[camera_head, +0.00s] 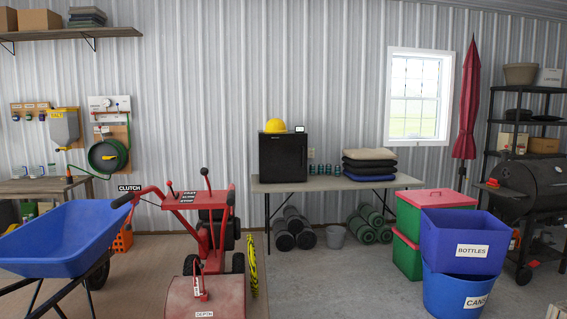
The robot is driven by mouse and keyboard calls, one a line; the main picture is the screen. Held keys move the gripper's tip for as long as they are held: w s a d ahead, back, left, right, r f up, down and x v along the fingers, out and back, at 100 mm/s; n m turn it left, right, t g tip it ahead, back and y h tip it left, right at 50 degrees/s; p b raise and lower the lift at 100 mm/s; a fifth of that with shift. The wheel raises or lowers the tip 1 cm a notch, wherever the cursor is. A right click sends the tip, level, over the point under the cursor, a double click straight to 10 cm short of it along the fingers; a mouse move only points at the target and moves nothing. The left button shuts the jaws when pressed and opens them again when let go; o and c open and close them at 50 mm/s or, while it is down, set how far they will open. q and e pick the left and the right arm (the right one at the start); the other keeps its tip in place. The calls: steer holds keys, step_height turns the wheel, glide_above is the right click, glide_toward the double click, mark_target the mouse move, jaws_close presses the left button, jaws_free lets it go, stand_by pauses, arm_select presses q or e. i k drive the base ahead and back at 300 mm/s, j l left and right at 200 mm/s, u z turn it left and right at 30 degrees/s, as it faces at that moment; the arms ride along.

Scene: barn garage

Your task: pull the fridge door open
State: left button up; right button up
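A small black fridge (283,157) stands on a folding table (325,184) against the back wall. Its front door looks shut. Neither of my grippers shows in the head view, and the fridge is some way off across the floor.
A red machine (205,230) and a blue wheelbarrow (65,238) stand at the front left. Blue bins (462,240) and red-lidded green boxes (428,220) stand at the right. The floor (340,280) between is clear. Cushions (368,163) lie beside the fridge.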

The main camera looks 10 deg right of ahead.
mark_target(282, 157)
steer(key=i+z, duration=0.25)
steer(key=i, duration=0.3)
steer(key=i+z, duration=0.15)
steer(key=i, duration=0.4)
steer(key=i+z, duration=0.15)
steer(key=i, duration=0.45)
steer(key=i+z, duration=0.15)
steer(key=i, duration=0.4)
steer(key=i+j+z, duration=0.15)
steer(key=i, duration=0.45)
steer(key=i+u, duration=0.1)
steer(key=i, duration=0.5)
steer(key=i+l+u, duration=0.1)
steer(key=i, duration=0.5)
steer(key=i+l+u, duration=0.15)
steer(key=i, duration=0.45)
steer(key=i+l+u, duration=0.1)
steer(key=i, duration=0.55)
